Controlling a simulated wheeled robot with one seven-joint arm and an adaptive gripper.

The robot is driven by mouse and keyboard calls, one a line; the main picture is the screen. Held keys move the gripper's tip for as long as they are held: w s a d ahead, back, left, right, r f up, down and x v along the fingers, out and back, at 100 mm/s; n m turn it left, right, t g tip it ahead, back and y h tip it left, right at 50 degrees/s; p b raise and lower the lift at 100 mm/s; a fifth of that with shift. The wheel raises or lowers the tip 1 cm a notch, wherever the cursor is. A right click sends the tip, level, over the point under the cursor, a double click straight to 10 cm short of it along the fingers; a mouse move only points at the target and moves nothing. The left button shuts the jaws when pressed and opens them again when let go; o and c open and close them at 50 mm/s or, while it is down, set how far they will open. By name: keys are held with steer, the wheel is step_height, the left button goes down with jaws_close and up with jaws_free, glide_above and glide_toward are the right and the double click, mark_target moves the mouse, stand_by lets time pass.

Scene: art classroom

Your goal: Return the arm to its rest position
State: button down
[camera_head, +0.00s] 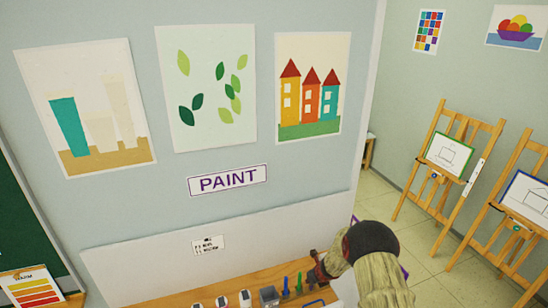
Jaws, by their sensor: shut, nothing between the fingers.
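My arm shows at the lower right of the head view as a pale, ribbed link bent around a dark rounded joint, in front of the right end of a wooden bench (180,300). My gripper's fingers cannot be made out in this view. A small brownish-red shape (318,268) shows just left of the dark joint, and I cannot tell what it is. The arm hides part of the bench end and the floor behind it.
Several small white-topped items, a grey holder (269,297), and green and blue upright items stand on the bench. A partition with a PAINT sign (228,181) rises behind. Wooden easels (440,165) stand at the right. Floor (400,225) between is clear.

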steer(key=s+a+f+n+g+y, duration=0.1)
steer(key=s+a+f+n, duration=0.15)
steer(key=s+n, duration=0.3)
steer(key=s+a+r+n+g+y+b, duration=0.1)
steer(key=s+a+r+n+g+b, duration=0.15)
steer(key=s+r+n, duration=0.6)
steer(key=s+a+r+n+g+b, duration=0.15)
steer(key=s+r+n+b, duration=0.25)
steer(key=s+r+n, duration=0.4)
steer(key=s+d+r+n+t+h+b, duration=0.1)
steer(key=s+d+n+b, duration=0.1)
steer(key=s+b, duration=0.5)
steer(key=s+d+r+n+t+h+b, duration=0.1)
steer(key=s+d+r+n+t+b, duration=0.1)
steer(key=s+b, duration=0.6)
steer(key=s+d+r+n+t+h+b, duration=0.1)
steer(key=s+d+r+n+t+b, duration=0.1)
steer(key=s+n+b, duration=0.3)
steer(key=s+d+b, duration=0.1)
steer(key=s+b, duration=0.2)
steer(key=s, duration=0.2)
steer(key=shift+d+r+n+h, duration=0.2)
steer(key=shift+d+n+h, duration=0.1)
steer(key=shift+h, duration=0.1)
steer(key=shift+d, duration=0.1)
